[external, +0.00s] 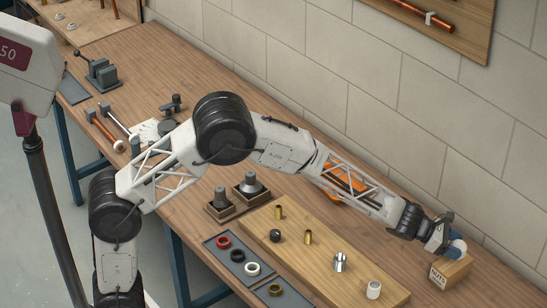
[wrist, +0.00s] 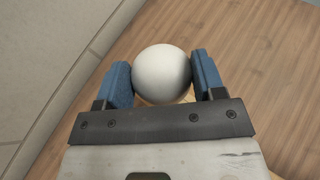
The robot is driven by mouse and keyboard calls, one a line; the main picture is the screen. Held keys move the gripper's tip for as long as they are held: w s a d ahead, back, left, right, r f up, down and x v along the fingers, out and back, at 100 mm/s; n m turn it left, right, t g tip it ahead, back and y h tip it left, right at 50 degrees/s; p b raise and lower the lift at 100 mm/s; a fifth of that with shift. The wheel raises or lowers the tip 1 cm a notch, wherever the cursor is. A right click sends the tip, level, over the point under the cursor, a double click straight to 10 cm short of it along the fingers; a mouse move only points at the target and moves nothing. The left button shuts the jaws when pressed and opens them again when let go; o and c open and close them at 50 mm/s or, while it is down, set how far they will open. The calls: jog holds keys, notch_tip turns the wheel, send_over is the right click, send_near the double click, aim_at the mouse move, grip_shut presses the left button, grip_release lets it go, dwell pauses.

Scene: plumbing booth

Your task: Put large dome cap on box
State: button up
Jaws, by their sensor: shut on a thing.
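The large dome cap (wrist: 162,73) is white and rounded. It sits between the two blue finger pads of my gripper (wrist: 163,82) in the wrist view, with both pads against its sides. In the external view my gripper (external: 452,245) is at the far right, directly at the top of a small light wooden box (external: 450,271) with dark lettering on its front. Only a bit of the white cap shows there, at the gripper's tip. I cannot tell whether the cap touches the box. In the wrist view the box is almost wholly hidden behind the cap and gripper.
A wooden board (external: 318,252) left of the box holds brass, chrome and white fittings. Dark trays (external: 236,262) with coloured rings lie at the front. An orange case (external: 343,190) lies behind my arm. A block wall (external: 430,130) runs close behind the box.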

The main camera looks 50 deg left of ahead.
aim_at(450, 261)
jog(key=shift+f, duration=0.1)
jog(key=shift+f, duration=1.65)
jog(key=shift+f, duration=0.1)
jog(key=o, duration=0.9)
jog(key=shift+v, duration=6.05)
